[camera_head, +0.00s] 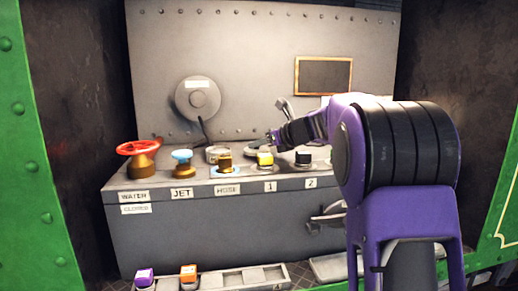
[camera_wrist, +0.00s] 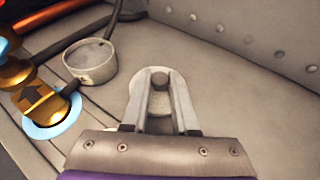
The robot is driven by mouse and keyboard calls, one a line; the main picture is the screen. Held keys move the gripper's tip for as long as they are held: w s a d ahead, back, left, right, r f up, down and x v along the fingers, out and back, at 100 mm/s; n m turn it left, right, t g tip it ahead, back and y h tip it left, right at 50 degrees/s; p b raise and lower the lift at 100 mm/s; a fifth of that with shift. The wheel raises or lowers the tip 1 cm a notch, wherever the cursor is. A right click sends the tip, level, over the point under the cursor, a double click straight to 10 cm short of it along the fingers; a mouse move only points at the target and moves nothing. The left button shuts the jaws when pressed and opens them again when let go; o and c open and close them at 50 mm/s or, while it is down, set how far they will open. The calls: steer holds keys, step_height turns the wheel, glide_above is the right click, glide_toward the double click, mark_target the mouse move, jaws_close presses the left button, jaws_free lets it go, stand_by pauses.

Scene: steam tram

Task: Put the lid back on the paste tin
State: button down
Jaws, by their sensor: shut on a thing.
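The paste tin (camera_wrist: 90,66) is a small round grey tin, open at the top with grey paste showing. It stands on the grey ledge in the upper left of the wrist view, and behind the brass valve in the head view (camera_head: 213,152). My gripper (camera_wrist: 160,78) is shut on the dark knob of the lid (camera_wrist: 158,108), a flat pale grey disc. The lid is to the right of the tin and apart from it. My fingers cover part of the lid. Whether it touches the ledge, I cannot tell. In the head view my gripper (camera_head: 272,138) reaches in from the right.
On the ledge (camera_head: 180,176) are a red-wheel valve (camera_head: 139,157), a blue-topped valve (camera_head: 182,162), a brass valve (camera_head: 225,163), and yellow (camera_head: 265,162) and black (camera_head: 303,158) knobs. A cable runs behind the tin. A riveted wall (camera_head: 250,60) rises behind.

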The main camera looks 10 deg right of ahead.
mark_target(258, 150)
step_height(258, 150, up, 8)
steer(key=p, duration=0.3)
steer(key=a+n+y+p, duration=0.1)
steer(key=a+p, duration=0.1)
steer(key=a, duration=0.1)
steer(key=s+a+n+g+p, duration=0.1)
steer(key=a, duration=0.3)
steer(key=a+f+g+y+p, duration=0.1)
steer(key=a+p, duration=0.1)
steer(key=a, duration=0.2)
steer(key=shift+s+f+n+y+p, duration=0.1)
steer(key=shift+s+n+y+p, duration=0.05)
steer(key=shift+n+y+p, duration=0.2)
step_height(258, 150, down, 4)
steer(key=b, duration=0.3)
steer(key=shift+f+b, duration=0.1)
steer(key=shift+b, duration=0.2)
steer(key=shift+p, duration=0.4)
steer(key=shift+f, duration=0.15)
stand_by(1.8)
steer(key=shift+c, duration=0.6)
jaws_free()
